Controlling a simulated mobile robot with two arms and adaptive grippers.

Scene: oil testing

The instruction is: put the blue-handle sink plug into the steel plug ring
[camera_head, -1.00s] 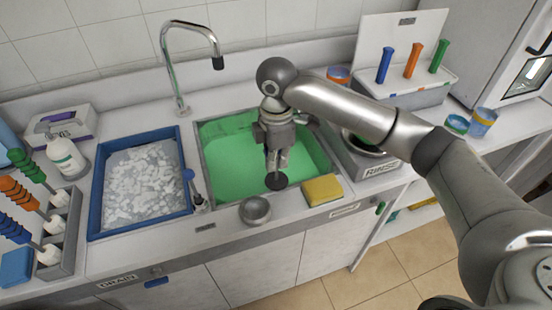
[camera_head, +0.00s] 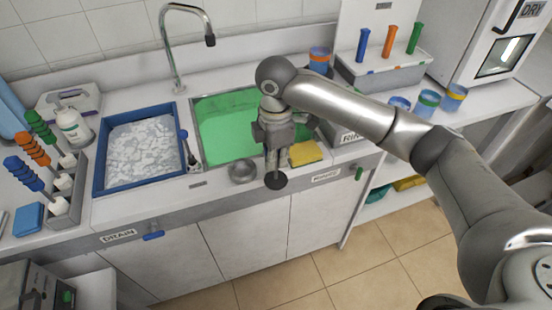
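My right gripper (camera_head: 273,155) points down over the counter's front edge. Its fingers appear closed on a dark plug with a round black disc (camera_head: 276,180) at the bottom. The plug's handle is hidden between the fingers, so I cannot see its colour. A small round steel piece (camera_head: 242,173), which looks like the plug ring, rests on the counter's front strip, left of the disc and apart from it. My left gripper is not in view.
The sink (camera_head: 218,135) holds green liquid. A yellow sponge (camera_head: 306,153) lies right of the gripper. A blue tray (camera_head: 98,170) with white pieces and a blue-handled tool (camera_head: 184,135) are to the left. The faucet (camera_head: 176,60) stands behind. Floor is clear in front.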

